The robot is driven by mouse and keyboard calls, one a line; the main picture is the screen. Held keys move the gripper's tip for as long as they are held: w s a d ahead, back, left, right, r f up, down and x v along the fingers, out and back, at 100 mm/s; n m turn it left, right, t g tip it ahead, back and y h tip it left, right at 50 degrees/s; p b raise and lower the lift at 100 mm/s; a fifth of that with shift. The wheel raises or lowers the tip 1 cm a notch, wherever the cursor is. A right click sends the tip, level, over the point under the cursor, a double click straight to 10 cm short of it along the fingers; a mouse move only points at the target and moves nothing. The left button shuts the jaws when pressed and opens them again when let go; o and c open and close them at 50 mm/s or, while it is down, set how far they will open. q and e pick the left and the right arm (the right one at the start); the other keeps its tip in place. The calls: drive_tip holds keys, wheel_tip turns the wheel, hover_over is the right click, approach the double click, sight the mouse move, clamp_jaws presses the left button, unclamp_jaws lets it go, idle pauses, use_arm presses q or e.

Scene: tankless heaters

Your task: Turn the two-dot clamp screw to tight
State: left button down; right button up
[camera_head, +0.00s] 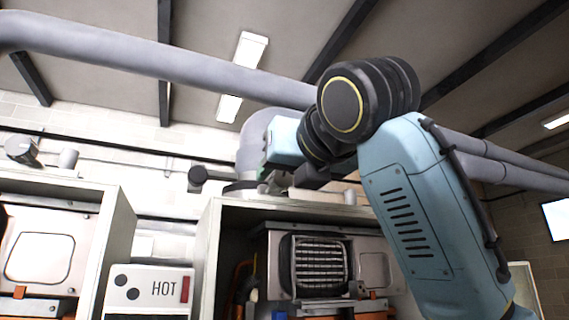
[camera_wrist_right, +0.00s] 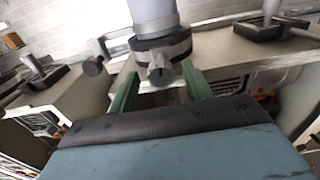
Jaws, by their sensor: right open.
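A dark clamp band (camera_wrist_right: 150,48) goes around the grey vertical flue pipe (camera_wrist_right: 152,12) above the open heater. Its grey screw head (camera_wrist_right: 160,72) points toward my right wrist camera. My right gripper (camera_wrist_right: 160,78) is open, its green fingers on either side of the screw head; I cannot tell if they touch it. In the head view my right gripper (camera_head: 272,178) is in front of the flue, and the screw is hidden there. No dots show on the clamp itself. A plate with two black dots and "HOT" (camera_head: 150,290) is left of the heater. My left gripper is not in view.
A bracket with a dark round knob (camera_wrist_right: 93,66) sticks out left of the clamp; the knob also shows in the head view (camera_head: 197,176). The heater cabinet (camera_head: 212,225) stands below my gripper. Another cabinet (camera_head: 115,235) is at left. A large grey pipe (camera_head: 150,58) runs overhead.

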drive_tip(key=shift+w+a, duration=0.15)
drive_tip(key=shift+w, duration=0.35)
drive_tip(key=c, duration=1)
